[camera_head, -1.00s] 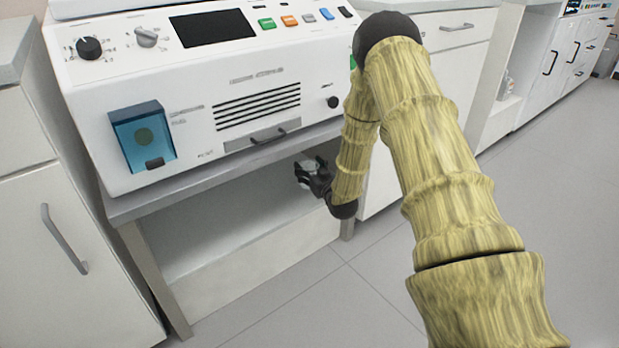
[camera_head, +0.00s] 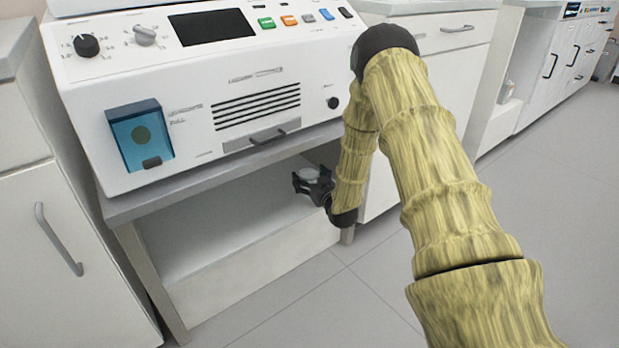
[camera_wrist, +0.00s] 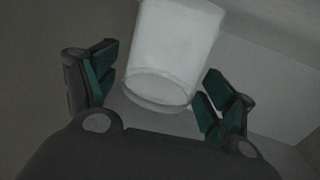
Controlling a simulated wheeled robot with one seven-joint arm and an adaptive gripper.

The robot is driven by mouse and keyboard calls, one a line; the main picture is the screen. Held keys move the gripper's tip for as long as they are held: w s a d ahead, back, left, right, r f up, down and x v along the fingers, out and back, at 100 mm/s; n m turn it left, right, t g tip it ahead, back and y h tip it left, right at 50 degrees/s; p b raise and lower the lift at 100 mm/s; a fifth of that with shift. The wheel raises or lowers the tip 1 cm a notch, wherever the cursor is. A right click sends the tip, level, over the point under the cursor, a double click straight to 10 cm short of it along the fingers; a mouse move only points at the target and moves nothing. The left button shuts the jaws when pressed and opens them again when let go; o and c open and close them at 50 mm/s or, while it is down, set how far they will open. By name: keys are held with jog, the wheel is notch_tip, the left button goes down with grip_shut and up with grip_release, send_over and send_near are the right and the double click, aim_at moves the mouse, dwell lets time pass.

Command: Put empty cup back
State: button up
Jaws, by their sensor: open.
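A pale, translucent cup (camera_wrist: 172,45) shows in the wrist view, with its top cut off by the frame edge. My gripper (camera_wrist: 155,90) is open, with one green-padded finger on each side of the cup's lower end. Gaps show between the fingers and the cup, and I cannot tell whether anything touches it. In the head view my gripper (camera_head: 312,180) is low, under the bench edge near the open shelf space. A small pale patch (camera_head: 309,174) between the fingers there looks like part of the cup.
A white machine (camera_head: 200,95) with knobs, a screen and a blue window stands on the grey bench (camera_head: 185,184) above. An open shelf (camera_head: 235,225) lies beneath. Cabinets (camera_head: 60,270) flank it. The floor (camera_head: 340,300) in front is clear.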

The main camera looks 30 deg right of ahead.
jog(key=shift+r, duration=0.15)
jog(key=s+a+p, duration=0.2)
jog(key=s+p, duration=0.4)
jog(key=s, duration=0.6)
jog(key=s+a+f+g+y, duration=0.2)
jog(key=s+a+f+g, duration=0.6)
jog(key=s+a+f, duration=0.7)
jog(key=s+a+f+g, duration=0.2)
jog(key=s+a+g, duration=0.1)
jog(key=s, duration=0.5)
jog(key=s+a+f+g, duration=0.1)
jog(key=s+a+g, duration=0.2)
jog(key=s, duration=0.6)
jog(key=s+a+f+n+g, duration=0.1)
jog(key=s+a+f+g, duration=0.1)
jog(key=s+a, duration=0.3)
jog(key=s+g, duration=0.1)
jog(key=s, duration=0.2)
jog(key=shift+s+a+f, duration=0.2)
jog(key=shift+s+f, duration=0.1)
jog(key=shift+s, duration=0.1)
